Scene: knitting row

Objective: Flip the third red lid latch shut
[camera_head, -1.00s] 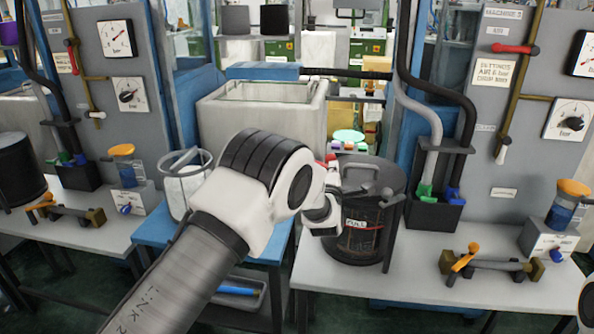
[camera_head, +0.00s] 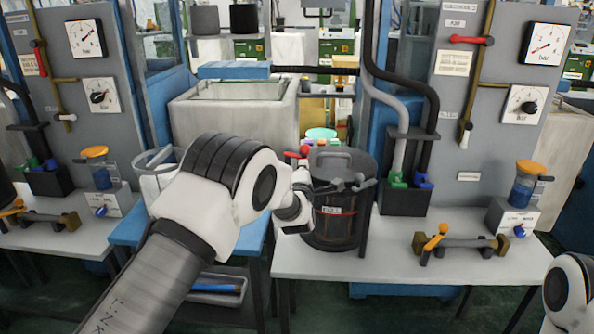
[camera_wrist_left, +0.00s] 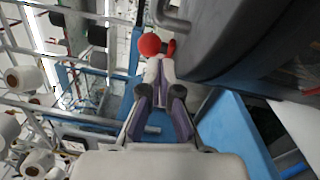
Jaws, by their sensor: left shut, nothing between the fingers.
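A black drum (camera_head: 333,228) with a dark grey lid (camera_head: 328,161) stands on the white bench right of centre. The red lid latch (camera_head: 303,151) shows at the left edge of its lid. In the left wrist view the latch is a red ball knob (camera_wrist_left: 149,44) beside a short red piece, just beyond my fingertips. My left gripper (camera_head: 302,186) is at the drum's left side, just below the latch. It also shows in the left wrist view (camera_wrist_left: 160,70), with its fingers together and empty. Whether the tips touch the knob I cannot tell. My right gripper is out of view.
A large pale tank (camera_head: 235,125) is behind. The front bench strip is clear.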

